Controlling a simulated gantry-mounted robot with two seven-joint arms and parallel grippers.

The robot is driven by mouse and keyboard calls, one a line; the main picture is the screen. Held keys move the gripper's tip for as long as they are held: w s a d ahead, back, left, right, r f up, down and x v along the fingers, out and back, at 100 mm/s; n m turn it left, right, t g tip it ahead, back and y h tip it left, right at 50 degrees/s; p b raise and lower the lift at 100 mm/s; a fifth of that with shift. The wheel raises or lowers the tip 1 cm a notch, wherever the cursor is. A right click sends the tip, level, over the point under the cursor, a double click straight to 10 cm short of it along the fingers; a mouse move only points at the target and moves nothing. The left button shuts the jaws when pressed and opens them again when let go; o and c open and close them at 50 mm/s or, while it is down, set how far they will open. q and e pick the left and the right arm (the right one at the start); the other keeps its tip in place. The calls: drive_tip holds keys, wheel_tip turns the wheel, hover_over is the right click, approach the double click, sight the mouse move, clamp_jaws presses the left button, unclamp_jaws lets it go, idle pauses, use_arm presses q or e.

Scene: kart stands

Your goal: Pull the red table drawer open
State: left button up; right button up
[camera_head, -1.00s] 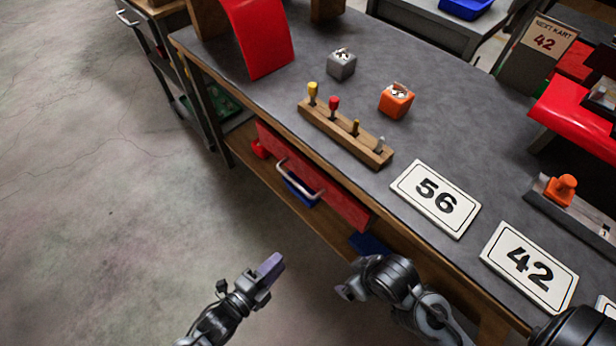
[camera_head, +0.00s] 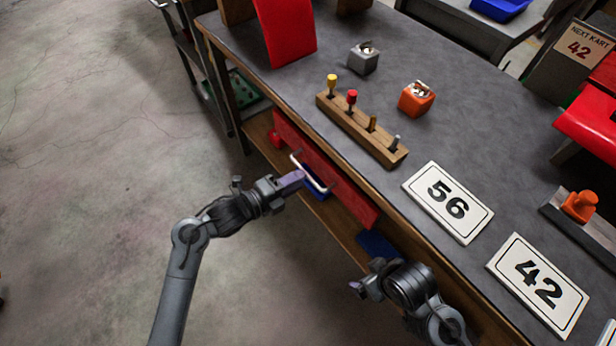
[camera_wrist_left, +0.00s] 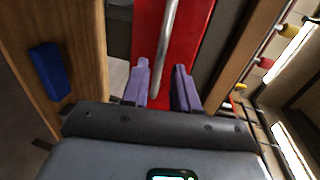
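The red drawer front (camera_head: 352,203) sits under the near edge of the workbench, and it also shows in the left wrist view (camera_wrist_left: 190,22). It looks flush with the bench side. Its pale bar handle (camera_head: 309,175) stands out from the front. My left gripper (camera_head: 295,179) is at the handle. In the left wrist view its two purple fingers are apart, with the handle bar (camera_wrist_left: 167,45) between them and a gap on each side. My right gripper (camera_head: 358,286) hangs low by the bench's front edge, away from the drawer; its finger opening is not clear.
On the grey bench top (camera_head: 320,75) are a wooden peg block (camera_head: 360,132), an orange cube (camera_head: 416,99), a grey cube (camera_head: 363,58) and number cards (camera_head: 448,203). The floor at left is open.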

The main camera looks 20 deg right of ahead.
sight(308, 174)
use_arm(q)
drive_tip(key=shift+b+x, duration=0.7)
drive_tip(key=shift+x, duration=1.5)
drive_tip(key=shift+c, duration=0.3)
clamp_jaws()
